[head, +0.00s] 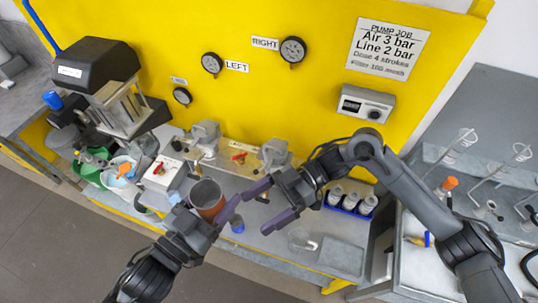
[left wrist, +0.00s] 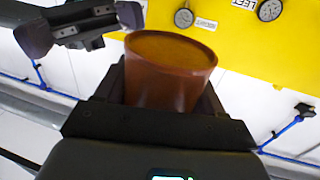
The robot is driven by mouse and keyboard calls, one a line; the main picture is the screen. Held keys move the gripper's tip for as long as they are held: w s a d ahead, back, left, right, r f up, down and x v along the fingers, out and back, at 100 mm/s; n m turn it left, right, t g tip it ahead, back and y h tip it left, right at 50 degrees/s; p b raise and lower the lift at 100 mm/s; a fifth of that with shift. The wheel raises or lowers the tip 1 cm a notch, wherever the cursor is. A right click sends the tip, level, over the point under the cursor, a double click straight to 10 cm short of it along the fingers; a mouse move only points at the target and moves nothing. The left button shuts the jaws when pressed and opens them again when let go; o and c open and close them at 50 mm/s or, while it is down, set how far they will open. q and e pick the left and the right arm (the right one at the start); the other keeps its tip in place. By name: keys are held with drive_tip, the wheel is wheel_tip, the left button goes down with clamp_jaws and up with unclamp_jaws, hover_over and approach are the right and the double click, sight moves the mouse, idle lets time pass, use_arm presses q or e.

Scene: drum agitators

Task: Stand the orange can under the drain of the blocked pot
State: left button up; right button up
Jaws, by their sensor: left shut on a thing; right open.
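The orange can (head: 208,202) is held in my left gripper (head: 203,207), one finger on each side, in front of the pump bench. In the left wrist view, the orange-brown can (left wrist: 168,78) sits upright between the jaws and fills the middle. My right gripper (head: 262,208) is open and empty, just right of the can. Two grey metal fittings, the left (head: 205,137) and the right (head: 273,153), stand against the yellow panel behind the can. I cannot tell which belongs to the blocked pot, and its drain is not clearly visible.
The yellow panel (head: 270,95) carries LEFT (head: 212,63) and RIGHT (head: 292,49) gauges; their needles are too small to read. A white box (head: 162,175) with a red handle is left of the can. A blue rack (head: 350,208) of bottles and a grey tray (head: 342,257) are right.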

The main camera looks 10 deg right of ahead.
drive_tip(key=n+t+h, duration=0.1)
drive_tip(key=n+t, duration=0.1)
approach(215, 190)
wheel_tip(215, 190, up, 3)
drive_tip(key=s+d, duration=0.2)
drive_tip(key=x, duration=1.1)
drive_tip(key=shift+w+a+r, duration=0.2)
drive_tip(key=shift+a+r, duration=0.1)
drive_tip(key=shift+a, duration=0.05)
drive_tip(key=c, duration=0.9)
use_arm(q)
drive_tip(key=o, duration=0.6)
use_arm(e)
drive_tip(key=shift+c, duration=1)
use_arm(q)
drive_tip(key=o, duration=0.5)
